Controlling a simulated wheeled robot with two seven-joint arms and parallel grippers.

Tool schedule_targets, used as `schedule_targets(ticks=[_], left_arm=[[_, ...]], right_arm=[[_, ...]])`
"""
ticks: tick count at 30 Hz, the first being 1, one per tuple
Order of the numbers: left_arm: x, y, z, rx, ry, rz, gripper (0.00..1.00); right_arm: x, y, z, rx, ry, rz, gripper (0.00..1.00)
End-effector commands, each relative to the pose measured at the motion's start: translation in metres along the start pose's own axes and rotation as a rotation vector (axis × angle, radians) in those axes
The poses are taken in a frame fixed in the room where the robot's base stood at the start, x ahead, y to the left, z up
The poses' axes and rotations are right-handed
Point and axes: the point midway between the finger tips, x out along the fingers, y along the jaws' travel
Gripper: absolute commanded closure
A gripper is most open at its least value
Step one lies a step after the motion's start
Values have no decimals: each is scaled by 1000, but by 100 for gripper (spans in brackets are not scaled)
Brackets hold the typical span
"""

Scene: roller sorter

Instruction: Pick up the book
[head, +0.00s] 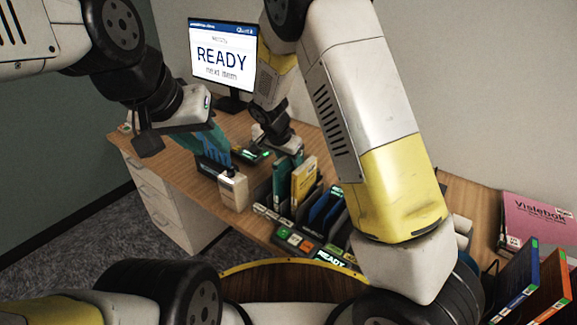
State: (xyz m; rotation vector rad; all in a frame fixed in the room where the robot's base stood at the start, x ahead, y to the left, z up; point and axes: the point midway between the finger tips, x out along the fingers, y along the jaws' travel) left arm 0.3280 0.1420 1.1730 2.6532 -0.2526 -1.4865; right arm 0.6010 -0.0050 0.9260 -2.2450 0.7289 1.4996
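Several upright books stand in a rack on the wooden desk: a dark green one (280,182), a yellow one (303,181) and a blue one (319,207). A teal, thin item (213,146) stands slanted further left. Which book the task means, I cannot tell.
A monitor (224,55) reading READY stands at the back. A pale box (233,191) and a button panel (294,240) sit near the front edge. A pink book (537,218), a blue binder (517,285) and an orange binder (552,290) are at right. The left desk end is fairly clear.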

Motion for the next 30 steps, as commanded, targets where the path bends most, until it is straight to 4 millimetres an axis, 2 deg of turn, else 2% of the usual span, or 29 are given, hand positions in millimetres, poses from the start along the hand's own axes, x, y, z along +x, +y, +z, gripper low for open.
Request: schedule_targets(ticks=[19, 20, 26, 30], left_arm=[[0, 0, 0, 0, 0, 0, 64], [0, 0, 0, 0, 0, 0, 64], [0, 0, 0, 0, 0, 0, 64], [0, 0, 0, 0, 0, 0, 64]], right_arm=[[4, 0, 2, 0, 0, 0, 56], [4, 0, 2, 0, 0, 0, 60], [4, 0, 2, 0, 0, 0, 100], [4, 0, 2, 0, 0, 0, 100]])
